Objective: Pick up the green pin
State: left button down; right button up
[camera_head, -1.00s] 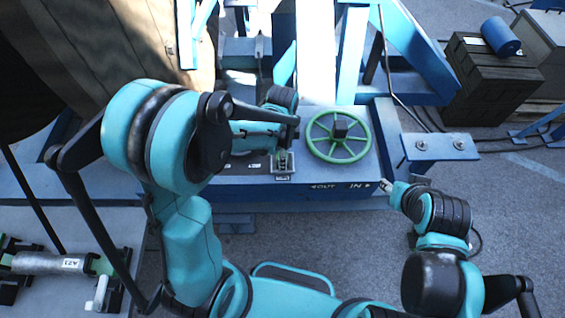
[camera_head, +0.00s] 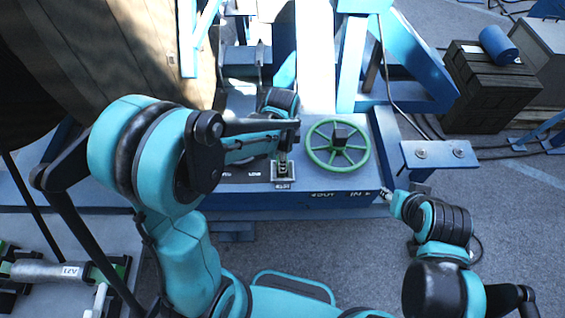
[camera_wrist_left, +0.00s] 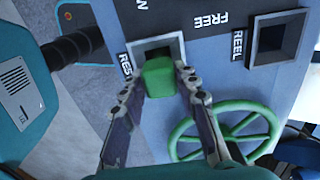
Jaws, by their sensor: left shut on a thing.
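The green pin (camera_wrist_left: 158,82) is a block between the two fingers of my left gripper (camera_wrist_left: 160,88) in the left wrist view. The gripper is shut on it. The pin is in front of a square grey-framed socket (camera_wrist_left: 181,44) beside a partly covered "RES" label; I cannot tell whether its end is inside or clear of it. In the head view my left gripper (camera_head: 283,160) points down over the panel's front edge, hiding most of the pin. My right gripper (camera_head: 387,194) is small at the panel's right corner; its jaws are unclear.
A green handwheel (camera_head: 320,158) stands just right of the left gripper. An empty square socket marked "REEL" (camera_wrist_left: 268,38) is on the same blue panel. A large drum (camera_head: 75,60) fills the upper left. Grey floor (camera_head: 330,240) lies clear in front.

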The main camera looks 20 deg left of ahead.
pick_arm(q)
notch_tip(320, 180, up, 27)
jog(key=p, duration=1)
dwell(0.7)
jog(key=shift+f, duration=0.1)
dwell(0.3)
